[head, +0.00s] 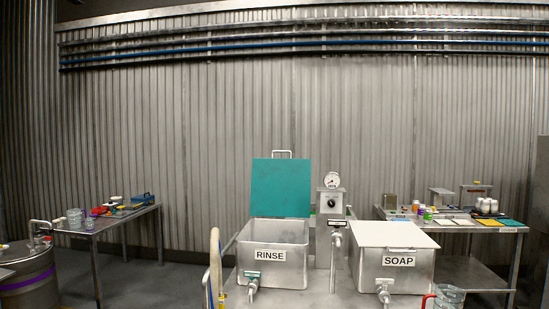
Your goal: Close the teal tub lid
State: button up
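The teal tub lid (281,188) stands upright and open at the back of the metal rinse tub (290,232), with a small handle (282,153) on its top edge. The tub carries a "RINSE" label and its top is uncovered. My gripper does not show in the head view.
A soap tub (412,276) with a flat white lid (393,234) stands to the right. A gauge post (331,205) stands between the tubs, and taps stick out in front. Cluttered tables (93,229) stand left and right.

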aim_at(281, 188)
jog(key=i+l, duration=0.1)
jog(key=i, duration=1)
jog(key=j+u, duration=0.05)
jog(key=j, duration=0.05)
